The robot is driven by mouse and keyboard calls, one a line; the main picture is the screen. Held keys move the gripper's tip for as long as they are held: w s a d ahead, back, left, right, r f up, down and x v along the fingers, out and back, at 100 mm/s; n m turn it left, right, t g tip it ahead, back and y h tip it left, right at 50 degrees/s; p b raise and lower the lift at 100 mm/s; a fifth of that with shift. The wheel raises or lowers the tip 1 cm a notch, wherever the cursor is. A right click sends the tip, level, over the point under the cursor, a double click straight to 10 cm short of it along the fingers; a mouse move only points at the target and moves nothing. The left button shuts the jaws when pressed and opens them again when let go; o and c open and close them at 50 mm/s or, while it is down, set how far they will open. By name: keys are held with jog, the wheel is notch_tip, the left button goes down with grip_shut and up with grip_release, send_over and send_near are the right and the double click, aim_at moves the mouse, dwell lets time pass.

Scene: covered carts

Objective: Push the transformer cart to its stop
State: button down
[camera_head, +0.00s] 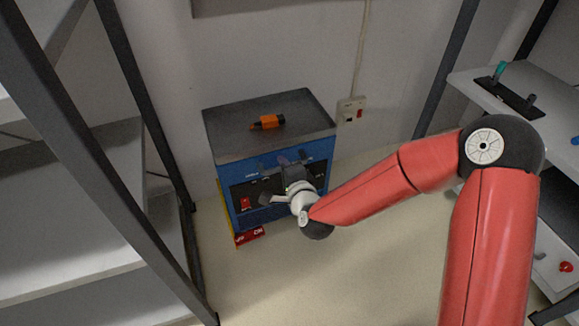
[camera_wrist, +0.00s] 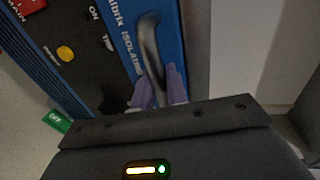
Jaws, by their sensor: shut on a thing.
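The transformer cart (camera_head: 225,150) is a blue box with a dark grey top, standing against the back wall in the head view. Its blue front panel also shows in the wrist view (camera_wrist: 168,20), with "ISOLATING" lettering. A curved grey handle (camera_wrist: 150,45) is fixed to the panel. My gripper (camera_wrist: 160,88) has its purple-grey fingertips shut on the lower part of this handle. In the head view my gripper (camera_head: 284,170) is at the front of the cart, and my wrist hides part of the panel.
An orange and black tool (camera_head: 267,122) lies on the cart top. A red sign (camera_head: 250,236) is at the cart's lower left. A wall socket (camera_head: 350,110) is right of the cart. Shelving (camera_head: 75,225) stands left, a white bench (camera_head: 500,85) right. Floor in front is clear.

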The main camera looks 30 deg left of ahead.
jog(key=shift+s+a+f, duration=0.1)
jog(key=shift+s+a, duration=0.05)
jog(key=shift+s, duration=0.15)
jog(key=c, duration=1.5)
grip_release()
jog(key=shift+o, duration=0.2)
jog(key=v, duration=0.7)
jog(key=shift+s+d, duration=0.2)
jog(key=shift+d, duration=0.05)
